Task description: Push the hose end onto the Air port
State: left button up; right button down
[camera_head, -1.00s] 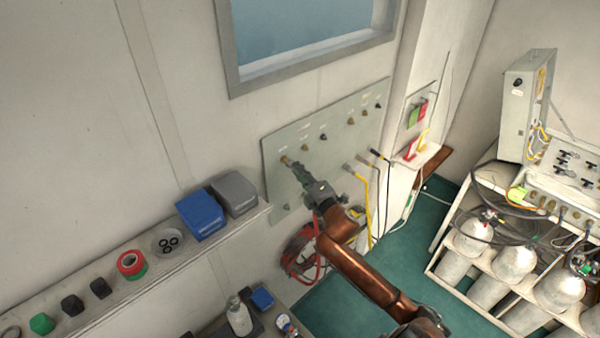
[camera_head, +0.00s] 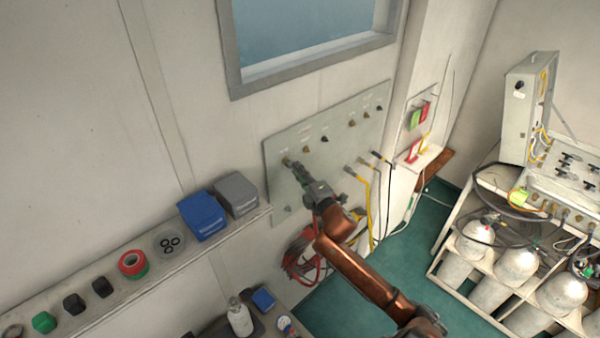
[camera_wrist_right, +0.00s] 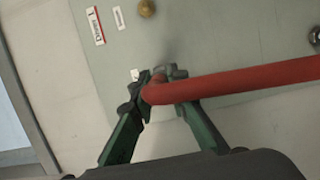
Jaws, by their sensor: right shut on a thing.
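My right gripper (camera_head: 291,165) is at the left end of the grey-green port panel (camera_head: 338,122) in the head view. In the wrist view, the fingers of my right gripper (camera_wrist_right: 160,95) are closed around the red hose (camera_wrist_right: 240,80) near its end. A grey metal hose end (camera_wrist_right: 172,72) shows just past the fingertips, partly hidden by the hose. A round brass port (camera_wrist_right: 147,8) is at the top of the wrist view, apart from the hose end. Which port is Air cannot be read. Contact between hose end and panel cannot be told. My left gripper is not in view.
More ports line the panel's upper part, and yellow and black hoses (camera_head: 366,195) hang from its lower right. A red hose coil (camera_head: 300,255) hangs below. A shelf (camera_head: 120,300) with blue and grey boxes (camera_head: 203,213) is at left. Gas cylinders (camera_head: 513,262) stand at right.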

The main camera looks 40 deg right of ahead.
jog(key=shift+w+a+r, duration=0.1)
jog(key=shift+r, duration=0.15)
